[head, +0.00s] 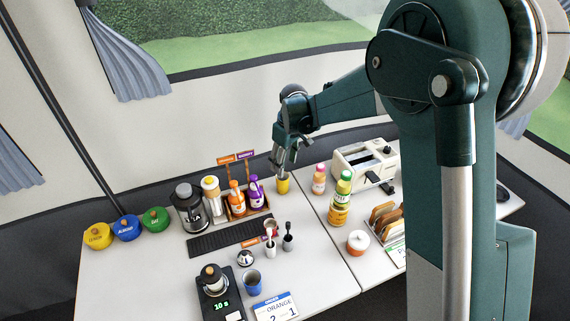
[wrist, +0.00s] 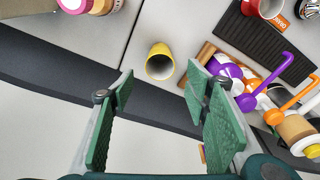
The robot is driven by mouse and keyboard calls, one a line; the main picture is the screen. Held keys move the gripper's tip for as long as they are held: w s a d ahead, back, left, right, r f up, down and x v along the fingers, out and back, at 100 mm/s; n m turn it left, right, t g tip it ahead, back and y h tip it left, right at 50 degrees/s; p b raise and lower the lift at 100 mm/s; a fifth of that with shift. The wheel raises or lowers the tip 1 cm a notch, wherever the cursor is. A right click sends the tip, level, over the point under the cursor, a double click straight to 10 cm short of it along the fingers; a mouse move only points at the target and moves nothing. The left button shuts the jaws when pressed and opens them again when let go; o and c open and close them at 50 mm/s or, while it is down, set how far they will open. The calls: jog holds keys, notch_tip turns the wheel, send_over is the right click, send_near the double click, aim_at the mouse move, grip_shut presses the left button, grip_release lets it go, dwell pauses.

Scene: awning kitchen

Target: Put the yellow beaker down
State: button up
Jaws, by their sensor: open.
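The yellow beaker (head: 283,185) stands on the white table beside the wooden bottle rack, towards the table's back edge. In the wrist view the yellow beaker (wrist: 160,62) shows its open mouth and looks empty inside. My gripper (head: 284,165) is just above the beaker in the head view. In the wrist view my gripper (wrist: 157,85) has its green pads spread wide apart, with nothing between them. The beaker lies beyond the fingertips there, apart from both pads.
The wooden rack (wrist: 203,55) with purple and orange bottles stands close to the beaker. A black slatted mat (head: 228,238) lies in front.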

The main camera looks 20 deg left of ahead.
dwell(0.7)
jog(key=s+d+r+m+t, duration=0.1)
jog(key=s+d+r+m, duration=0.15)
jog(key=d+r, duration=0.65)
jog(key=s+d+r+m+t, duration=0.1)
jog(key=s+d+r+m, duration=0.3)
jog(key=d, duration=0.9)
jog(key=s+d+r+t, duration=0.1)
jog(key=s+d+r, duration=0.1)
jog(key=d+r, duration=0.7)
jog(key=s+d+f+m+t+h, duration=0.1)
jog(key=s+d+m, duration=0.6)
jog(key=s+d, duration=1.5)
jog(key=d+f+t, duration=0.1)
jog(key=t, duration=0.1)
jog(key=shift+s+d+t, duration=0.25)
jog(key=shift+s+t, duration=0.05)
jog(key=shift+s, duration=0.1)
